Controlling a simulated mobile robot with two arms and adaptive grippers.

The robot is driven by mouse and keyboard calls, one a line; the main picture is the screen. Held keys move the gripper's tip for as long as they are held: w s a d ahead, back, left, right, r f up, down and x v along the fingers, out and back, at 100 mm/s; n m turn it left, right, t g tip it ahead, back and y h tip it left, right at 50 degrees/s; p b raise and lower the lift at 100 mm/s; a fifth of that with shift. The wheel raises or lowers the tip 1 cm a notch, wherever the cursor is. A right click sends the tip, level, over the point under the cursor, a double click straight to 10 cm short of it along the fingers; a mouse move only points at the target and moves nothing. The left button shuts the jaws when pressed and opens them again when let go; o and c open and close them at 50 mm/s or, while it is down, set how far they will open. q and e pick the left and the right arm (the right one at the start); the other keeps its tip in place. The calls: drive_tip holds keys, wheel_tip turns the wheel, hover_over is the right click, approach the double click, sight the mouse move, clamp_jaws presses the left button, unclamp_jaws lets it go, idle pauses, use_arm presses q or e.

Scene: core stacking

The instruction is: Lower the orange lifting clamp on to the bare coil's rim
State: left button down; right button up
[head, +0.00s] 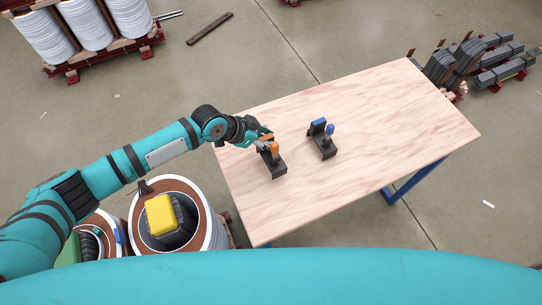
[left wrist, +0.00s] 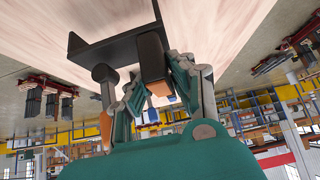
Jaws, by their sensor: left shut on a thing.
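The orange lifting clamp (head: 276,168) is a dark bracket with an orange grip, near the left edge of the wooden table. My left gripper (head: 265,145) is shut on its orange grip. In the left wrist view, the fingers (left wrist: 155,78) close around the orange-brown grip (left wrist: 152,52), with the dark bracket (left wrist: 112,50) beside it. I cannot tell whether the bracket touches the table. A white coil (head: 192,188) with a brown rim stands left of the table, with a yellow block in its middle. My right gripper is out of view.
A similar blue clamp (head: 322,140) stands to the right on the table (head: 390,125). Another coil (head: 112,226) with green and blue items is partly hidden by my left arm. White coils (head: 90,25) and dark stacked bars (head: 500,60) lie beyond. The table's right half is clear.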

use_arm(q)
drive_tip(key=shift+r+p, duration=0.9)
drive_tip(key=shift+r, duration=0.35)
